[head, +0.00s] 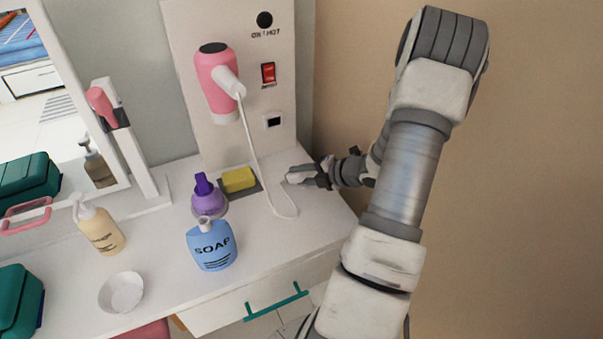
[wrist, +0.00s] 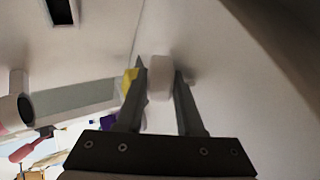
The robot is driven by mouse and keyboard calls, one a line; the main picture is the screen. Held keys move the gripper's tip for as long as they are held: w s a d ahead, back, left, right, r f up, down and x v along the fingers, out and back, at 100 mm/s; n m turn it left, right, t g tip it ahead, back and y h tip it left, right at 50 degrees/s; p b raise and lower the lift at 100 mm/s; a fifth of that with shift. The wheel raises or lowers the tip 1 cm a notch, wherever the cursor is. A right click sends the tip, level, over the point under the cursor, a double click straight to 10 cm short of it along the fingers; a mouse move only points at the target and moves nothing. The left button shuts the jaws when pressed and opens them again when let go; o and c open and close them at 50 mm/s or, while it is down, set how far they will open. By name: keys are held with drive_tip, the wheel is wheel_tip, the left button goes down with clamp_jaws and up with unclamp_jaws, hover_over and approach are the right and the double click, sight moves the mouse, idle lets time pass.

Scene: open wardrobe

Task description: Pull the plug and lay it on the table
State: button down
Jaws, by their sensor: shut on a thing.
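My gripper (head: 312,177) is at the right end of the white table (head: 318,232), low near its surface and below the wall panel. It is shut on the plug (head: 297,177), a small white block. In the wrist view the plug (wrist: 160,78) sits between the two dark fingers of my gripper (wrist: 160,72). The socket (head: 273,121) on the panel is a dark opening with nothing in it. A white cord (head: 250,150) hangs from the pink hair dryer (head: 216,85) and loops on the table. I cannot tell whether the plug touches the table.
A yellow sponge (head: 238,180), a purple bottle (head: 208,198) and a blue soap bottle (head: 211,247) stand left of my gripper. A pump bottle (head: 100,230) and a white bowl (head: 121,292) are farther left. A beige wall (head: 520,150) is on the right. The table's front right is clear.

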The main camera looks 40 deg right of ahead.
drive_tip(key=shift+c, duration=2.3)
unclamp_jaws()
drive_tip(key=shift+o, duration=0.9)
drive_tip(key=shift+f, duration=0.1)
drive_tip(key=shift+s, duration=0.1)
drive_tip(key=shift+f, duration=0.15)
drive_tip(key=shift+s+d+r+p, duration=0.1)
drive_tip(key=shift+s+r+p, duration=0.2)
drive_tip(key=shift+r+p, duration=0.45)
drive_tip(key=shift+s+d+r+p, duration=0.1)
drive_tip(key=shift+s+r+p, duration=0.35)
drive_tip(key=shift+r, duration=0.5)
drive_tip(key=shift+s+d+r+p, duration=0.1)
drive_tip(key=shift+s+r+p, duration=0.1)
drive_tip(key=shift+r+p, duration=0.6)
drive_tip(key=shift+s+d+r+p, duration=0.1)
drive_tip(key=shift+s+r+p, duration=0.2)
drive_tip(key=shift+r+p, duration=0.25)
drive_tip(key=shift+s+d+r+p, duration=0.1)
drive_tip(key=shift+s+r+p, duration=0.25)
drive_tip(key=shift+r, duration=0.35)
